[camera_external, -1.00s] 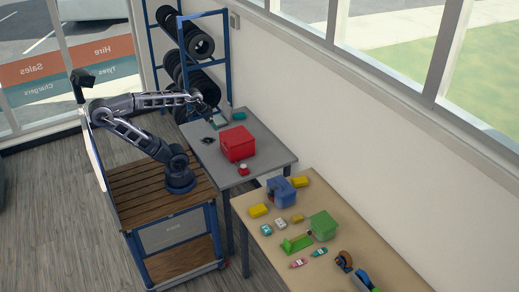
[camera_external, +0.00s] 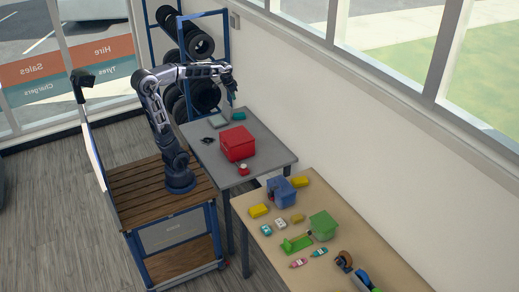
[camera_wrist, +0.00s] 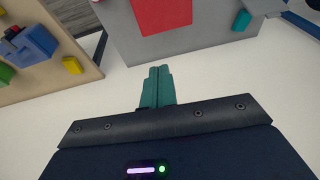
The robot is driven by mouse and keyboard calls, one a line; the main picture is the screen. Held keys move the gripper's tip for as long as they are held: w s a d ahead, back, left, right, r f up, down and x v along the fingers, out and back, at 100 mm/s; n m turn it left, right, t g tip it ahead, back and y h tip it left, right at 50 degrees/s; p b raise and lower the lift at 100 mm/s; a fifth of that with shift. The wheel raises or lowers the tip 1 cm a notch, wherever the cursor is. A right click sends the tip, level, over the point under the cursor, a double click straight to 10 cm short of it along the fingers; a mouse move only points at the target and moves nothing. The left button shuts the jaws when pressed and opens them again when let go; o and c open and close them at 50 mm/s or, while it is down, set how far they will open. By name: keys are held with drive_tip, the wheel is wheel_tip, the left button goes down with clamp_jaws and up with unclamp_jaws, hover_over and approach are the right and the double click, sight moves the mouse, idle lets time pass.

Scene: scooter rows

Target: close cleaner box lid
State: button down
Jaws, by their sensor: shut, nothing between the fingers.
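A red box (camera_external: 237,144) stands on the grey table, and its top looks covered. Part of its red top shows at the upper edge of the wrist view (camera_wrist: 162,14). I cannot tell for sure that it is the cleaner box. My gripper (camera_external: 233,112) is above the far part of the grey table, behind the red box and apart from it. In the wrist view its teal fingers (camera_wrist: 157,85) are together with nothing between them.
The grey table (camera_external: 268,145) also holds a teal block (camera_wrist: 242,20), a flat grey piece (camera_external: 218,121), a dark item (camera_external: 208,140) and a small red item (camera_external: 243,170). The wooden table has a blue box (camera_external: 282,192), a green box (camera_external: 323,225) and several small things.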

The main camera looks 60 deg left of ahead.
drive_tip(key=w+a+f+g, duration=0.1)
drive_tip(key=w+a+f, duration=0.1)
drive_tip(key=w+a, duration=0.9)
drive_tip(key=w+a+f, duration=0.3)
drive_tip(key=a+f, duration=0.1)
drive_tip(key=a, duration=0.3)
drive_tip(key=w+a+f+g, duration=0.1)
drive_tip(key=w+a+f, duration=0.2)
drive_tip(key=a, duration=0.5)
drive_tip(key=w+a+f, duration=0.4)
drive_tip(key=a, duration=0.3)
drive_tip(key=a+f, duration=0.9)
drive_tip(key=a, duration=0.4)
wheel_tip(320, 180, down, 9)
drive_tip(key=s, duration=0.3)
drive_tip(key=shift+d+h, duration=0.2)
drive_tip(key=shift+h, duration=0.2)
drive_tip(key=shift+s, duration=0.1)
